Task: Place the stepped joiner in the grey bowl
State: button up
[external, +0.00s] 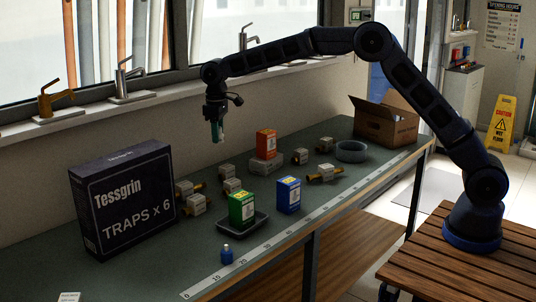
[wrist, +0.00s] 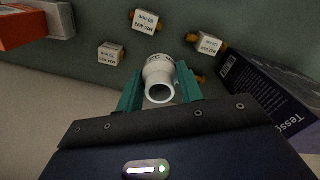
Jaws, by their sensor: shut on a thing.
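My gripper (external: 216,131) hangs pointing down above the back left part of the bench, well clear of its top. In the wrist view my gripper (wrist: 160,90) has its teal fingers shut on a white stepped joiner (wrist: 158,70), a short pipe piece with a wider and a narrower end. Its open narrower end faces the camera. In the external view the joiner is too small to make out between the fingers. The grey bowl (external: 352,157) stands on the right part of the bench, far to the right of my gripper.
Between gripper and bowl stand an orange box (external: 266,144) on a grey block and several labelled fittings (external: 300,156). A blue box (external: 288,194), a green box (external: 242,208) in a dark tray (external: 262,219), a traps carton (external: 125,200) and an open cardboard box (external: 388,124) are around.

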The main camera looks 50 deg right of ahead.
aim_at(351, 148)
jog(key=d+m, duration=0.7)
jog(key=d, duration=2.7)
jog(key=s+d+m, duration=0.2)
jog(key=s+d, duration=0.3)
jog(key=d, duration=0.5)
jog(key=s+d+m, duration=0.3)
jog(key=s+d, duration=0.2)
jog(key=d, duration=0.5)
jog(key=s+d+m, duration=0.2)
jog(key=s+d, duration=0.3)
jog(key=d, duration=0.5)
notch_tip(351, 148, down, 20)
jog(key=shift+s+a+f, duration=0.1)
jog(key=shift+a+f, duration=0.05)
jog(key=shift+f, duration=0.1)
jog(key=o, duration=0.5)
jog(key=shift+f, duration=0.15)
jog(key=o, duration=0.5)
jog(key=shift+c, duration=0.2)
